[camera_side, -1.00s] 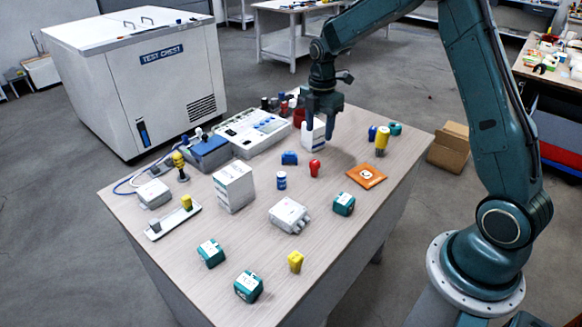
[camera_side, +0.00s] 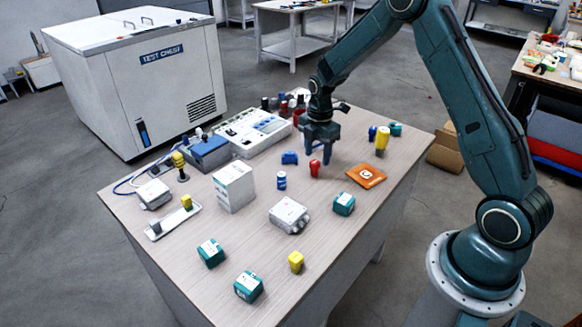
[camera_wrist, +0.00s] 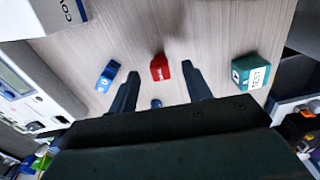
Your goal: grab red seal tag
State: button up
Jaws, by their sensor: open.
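The red seal tag (camera_side: 315,169) is a small red piece standing on the wooden table. It also shows in the wrist view (camera_wrist: 160,68), lying between the lines of the two fingers. My gripper (camera_side: 318,156) is open and empty, with its fingertips just behind and above the tag in the side view. In the wrist view my gripper (camera_wrist: 158,72) has one finger on each side of the tag, with gaps on both sides. I cannot tell how far above the table the fingertips are.
A blue piece (camera_side: 290,158) stands close left of the tag, and a blue-white cylinder (camera_side: 281,180) is nearby. An orange square (camera_side: 367,175) lies to the right. A teal block (camera_side: 344,204) and a white connector box (camera_side: 289,215) are nearer the front.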

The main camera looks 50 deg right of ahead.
aim_at(316, 161)
jog(key=shift+f, duration=0.2)
jog(key=shift+w+a+f, duration=0.1)
jog(key=shift+a+f, duration=0.05)
jog(key=shift+f, duration=2.35)
jog(key=c, duration=1.1)
